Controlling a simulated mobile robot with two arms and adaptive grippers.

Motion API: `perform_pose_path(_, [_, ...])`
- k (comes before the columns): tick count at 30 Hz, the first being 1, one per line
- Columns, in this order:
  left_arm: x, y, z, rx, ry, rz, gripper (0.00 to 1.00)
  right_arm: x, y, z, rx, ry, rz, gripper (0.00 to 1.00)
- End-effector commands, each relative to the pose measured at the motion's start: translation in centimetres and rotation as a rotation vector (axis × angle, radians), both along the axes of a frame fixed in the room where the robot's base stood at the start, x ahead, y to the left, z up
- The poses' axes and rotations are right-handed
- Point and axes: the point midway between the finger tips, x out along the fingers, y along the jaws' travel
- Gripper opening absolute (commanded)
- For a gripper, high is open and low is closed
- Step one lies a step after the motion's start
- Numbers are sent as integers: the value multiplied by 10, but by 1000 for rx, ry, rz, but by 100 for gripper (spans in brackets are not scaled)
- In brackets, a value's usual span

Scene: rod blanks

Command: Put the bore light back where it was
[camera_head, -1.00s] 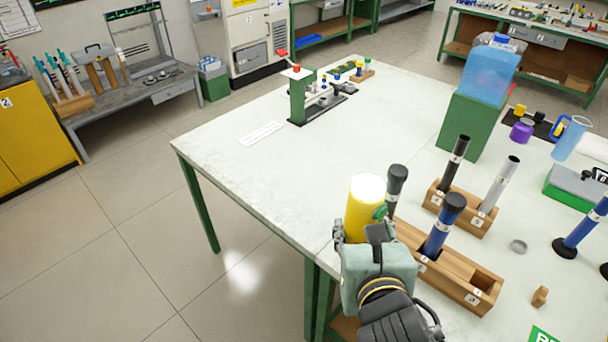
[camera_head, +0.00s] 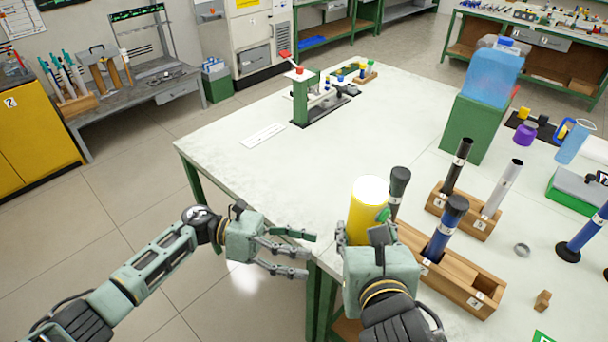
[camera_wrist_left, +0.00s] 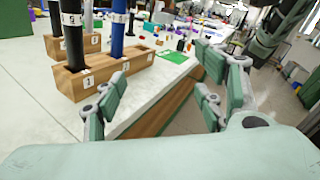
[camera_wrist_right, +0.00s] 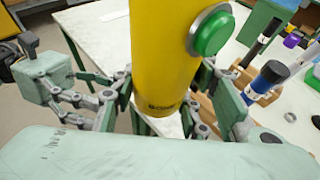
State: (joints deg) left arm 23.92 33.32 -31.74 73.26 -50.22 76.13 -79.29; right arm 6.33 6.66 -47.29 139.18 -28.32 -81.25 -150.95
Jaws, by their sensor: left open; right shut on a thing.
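The bore light is a yellow cylinder with a glowing white top (camera_head: 368,190) and a green button on its side. My right gripper (camera_head: 372,240) is shut on it and holds it upright by the table's front edge, beside the wooden rod racks. In the right wrist view the yellow body (camera_wrist_right: 165,60) stands between the fingers, with the green button facing the camera. Whether its base touches anything is hidden in the head view. My left gripper (camera_head: 312,254) is open and empty, left of the bore light near the table edge; its fingers (camera_wrist_left: 165,100) show empty in the left wrist view.
A front wooden rack (camera_head: 455,282) holds a black and a blue rod and has an empty slot at its right. A second rack (camera_head: 470,223) behind holds a black and a silver rod. A green press (camera_head: 300,98) stands further back.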

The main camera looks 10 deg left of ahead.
Motion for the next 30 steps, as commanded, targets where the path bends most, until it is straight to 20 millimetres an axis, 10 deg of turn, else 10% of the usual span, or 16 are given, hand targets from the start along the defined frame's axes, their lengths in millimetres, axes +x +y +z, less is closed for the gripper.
perform_pose_path(6, [17, -8, 121, -84, -180, -167, 64, 0, 0, 1, 0, -1, 0, 7])
perform_pose_path(12, [12, -5, 182, -101, -283, -276, 64, 0, 0, 1, 0, -1, 0, 7])
perform_pose_path(20, [5, -15, 198, -101, -314, -311, 64, 0, 0, 1, 0, -1, 0, 6])
perform_pose_path(30, [-16, -74, 198, -104, -313, -309, 64, 0, 0, 1, 0, -1, 0, 6])
